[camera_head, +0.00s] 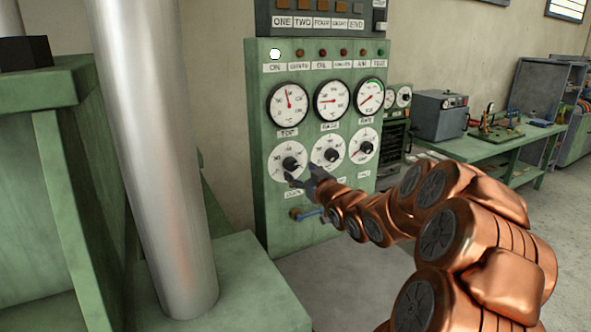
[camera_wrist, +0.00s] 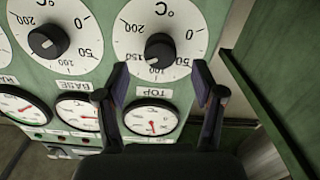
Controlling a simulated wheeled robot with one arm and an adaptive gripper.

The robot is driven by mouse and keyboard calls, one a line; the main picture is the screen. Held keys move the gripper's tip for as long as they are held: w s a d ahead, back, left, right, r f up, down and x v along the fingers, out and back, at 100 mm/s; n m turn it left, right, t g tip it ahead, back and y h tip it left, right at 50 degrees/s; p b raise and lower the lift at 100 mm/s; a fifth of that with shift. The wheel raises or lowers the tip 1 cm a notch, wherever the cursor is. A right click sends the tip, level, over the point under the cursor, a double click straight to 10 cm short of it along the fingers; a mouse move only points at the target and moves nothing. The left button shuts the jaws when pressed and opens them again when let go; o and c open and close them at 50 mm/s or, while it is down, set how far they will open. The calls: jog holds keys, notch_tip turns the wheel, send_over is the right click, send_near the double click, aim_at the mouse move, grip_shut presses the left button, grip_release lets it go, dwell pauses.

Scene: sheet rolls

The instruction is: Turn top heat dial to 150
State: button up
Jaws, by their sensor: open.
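The top heat dial is a white disc (camera_head: 287,160) with a black knob, below the TOP gauge (camera_head: 289,104) on a green panel. In the wrist view it appears upside down (camera_wrist: 128,42), with its black knob (camera_wrist: 159,50) near the picture's middle. The knob's pale mark seems to lie on its lower-left side there; its exact reading is unclear. My gripper (camera_wrist: 161,70) is open, its two dark fingers on either side of the knob in that view. They look just short of the knob, without clear contact. In the head view my gripper (camera_head: 301,175) is just below the knob.
The BASE dial (camera_head: 327,148) and a third dial (camera_head: 363,145) sit to the right in the head view. A thick metal column (camera_head: 160,160) stands left, and a green bench (camera_head: 485,146) right.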

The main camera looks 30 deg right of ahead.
jog(key=s, duration=0.7)
jog(key=shift+a, duration=0.35)
jog(key=shift+s, duration=0.1)
jog(key=s+a+f+g, duration=0.9)
jog(key=a+f+g, duration=0.2)
jog(key=a+f, duration=0.15)
jog(key=s+a+f+g, duration=0.1)
jog(key=s+a+g, duration=0.3)
jog(key=s, duration=0.9)
jog(key=s+a+f+g+y, duration=0.1)
jog(key=s+a+g, duration=0.3)
jog(key=s+a, duration=0.6)
jog(key=s, duration=0.3)
jog(key=shift+s+a+m+g+y, duration=0.3)
jog(key=shift+s+a+m+g, duration=0.05)
jog(key=shift+a+m+g, duration=0.05)
jog(key=shift+f, duration=0.1)
